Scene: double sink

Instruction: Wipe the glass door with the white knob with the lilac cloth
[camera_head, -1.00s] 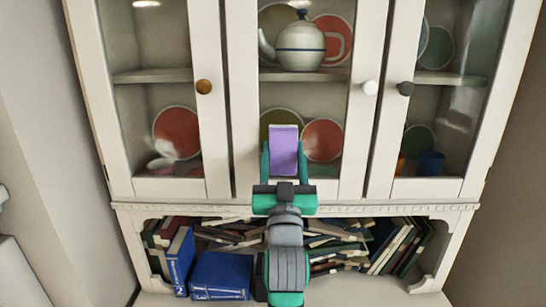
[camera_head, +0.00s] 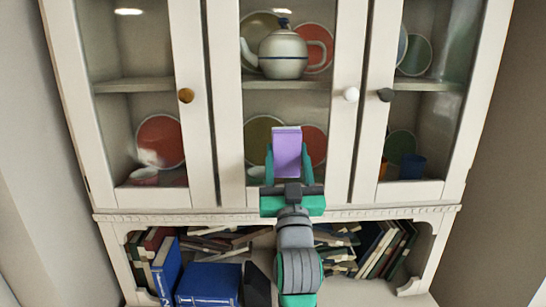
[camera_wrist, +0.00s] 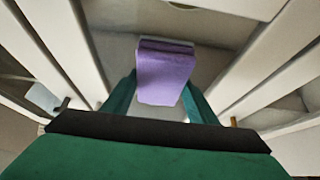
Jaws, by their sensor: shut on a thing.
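The lilac cloth (camera_head: 287,152) is a folded pad, held upright between the green fingers of my gripper (camera_head: 287,162), which is shut on it. In the wrist view the cloth (camera_wrist: 165,75) sits between the fingertips (camera_wrist: 160,92). The glass door with the white knob (camera_head: 350,94) is the middle door, with a cream frame (camera_head: 345,130). The cloth is in front of the lower part of its pane. I cannot tell whether the cloth touches the glass.
The left door has a brass knob (camera_head: 186,95), the right door a dark knob (camera_head: 385,95). A teapot (camera_head: 283,55) and several plates stand behind the glass. Books (camera_head: 208,284) fill the open shelf below, under my arm. A wall (camera_head: 30,130) is at the left.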

